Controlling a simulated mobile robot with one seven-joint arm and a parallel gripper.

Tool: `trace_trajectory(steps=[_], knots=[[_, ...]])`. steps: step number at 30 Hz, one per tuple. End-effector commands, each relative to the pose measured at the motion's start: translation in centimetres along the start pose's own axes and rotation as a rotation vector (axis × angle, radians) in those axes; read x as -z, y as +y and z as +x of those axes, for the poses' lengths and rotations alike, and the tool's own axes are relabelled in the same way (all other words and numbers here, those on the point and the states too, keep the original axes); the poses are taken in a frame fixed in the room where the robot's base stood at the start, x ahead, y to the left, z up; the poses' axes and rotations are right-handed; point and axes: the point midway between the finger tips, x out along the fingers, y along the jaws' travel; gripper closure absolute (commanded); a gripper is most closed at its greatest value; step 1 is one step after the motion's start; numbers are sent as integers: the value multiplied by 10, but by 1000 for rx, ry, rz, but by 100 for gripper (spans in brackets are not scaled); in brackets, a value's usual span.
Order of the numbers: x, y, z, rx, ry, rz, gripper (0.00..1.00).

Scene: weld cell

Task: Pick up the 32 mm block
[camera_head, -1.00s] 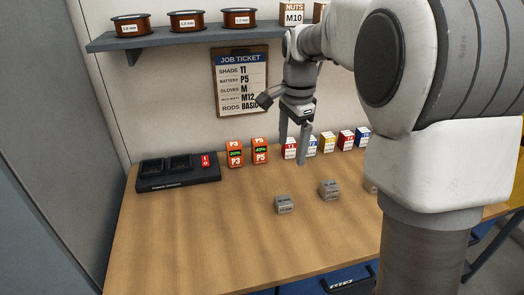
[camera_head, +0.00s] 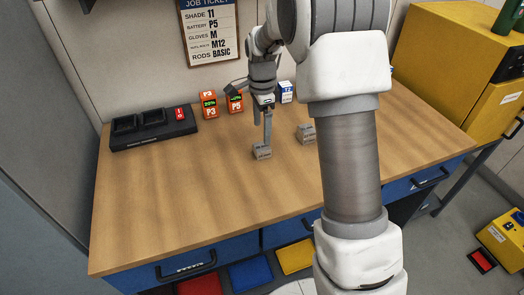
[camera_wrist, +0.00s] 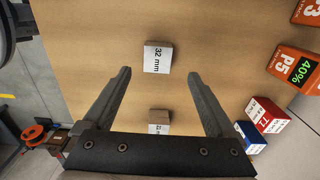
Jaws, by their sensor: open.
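The 32 mm block (camera_wrist: 158,57), a small grey cube with a white label, lies on the wooden bench. In the wrist view it sits just beyond my fingertips, centred between them. In the head view it appears to be the left grey block (camera_head: 262,153), under my gripper (camera_head: 267,128). My gripper also shows in the wrist view (camera_wrist: 159,75), with its fingers wide apart and nothing between the tips. A second grey block (camera_head: 306,133) lies to the right; in the wrist view it is (camera_wrist: 159,117) close to the gripper body, its label partly hidden.
Orange battery boxes P3 (camera_head: 210,106) and P5 (camera_head: 235,101) stand behind, next to a black charger (camera_head: 152,128). Small T-labelled boxes (camera_wrist: 267,114) stand nearby, partly hidden by my arm in the head view. The bench (camera_head: 190,200) is clear in front and left.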

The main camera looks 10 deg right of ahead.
Motion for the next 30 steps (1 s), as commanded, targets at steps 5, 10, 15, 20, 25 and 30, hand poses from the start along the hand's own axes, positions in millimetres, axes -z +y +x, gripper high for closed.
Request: trace_trajectory(steps=[5, 10, 15, 20, 25, 30], knots=[[0, 1, 11, 0, 0, 0, 9], [-1, 4, 34, -3, 0, -1, 9], [-1, 4, 56, -1, 0, -1, 9], [-2, 4, 61, 1, 0, -1, 9], [-1, 4, 61, 1, 0, -1, 12], [-1, 4, 60, 1, 0, -1, 43]])
